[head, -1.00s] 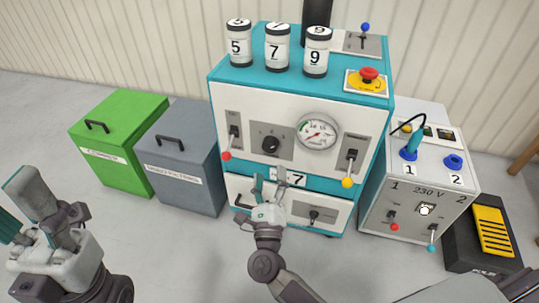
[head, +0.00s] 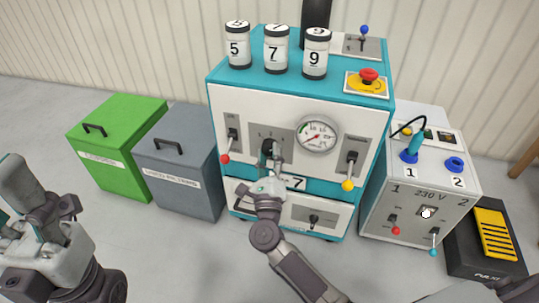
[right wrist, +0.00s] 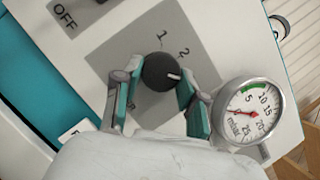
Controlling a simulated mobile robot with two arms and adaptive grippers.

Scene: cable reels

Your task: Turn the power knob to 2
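The power knob (right wrist: 160,71) is a round black dial with a white mark on a grey plate. In the right wrist view its mark points right, a little below the printed 2 (right wrist: 183,52); a 1 is printed beside that. My right gripper (right wrist: 157,95) is open, with its teal-padded fingers on either side of the knob and a gap showing at the left finger. My left gripper (head: 30,195) is at the left edge, away from the machine, partly cut off.
A pressure gauge (head: 317,135) sits right of the knob. Levers with a red ball (head: 225,159) and a yellow ball (head: 348,185) flank the panel. A 230 V box (head: 415,190) stands to the right. Green (head: 110,150) and grey (head: 180,165) bins stand left.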

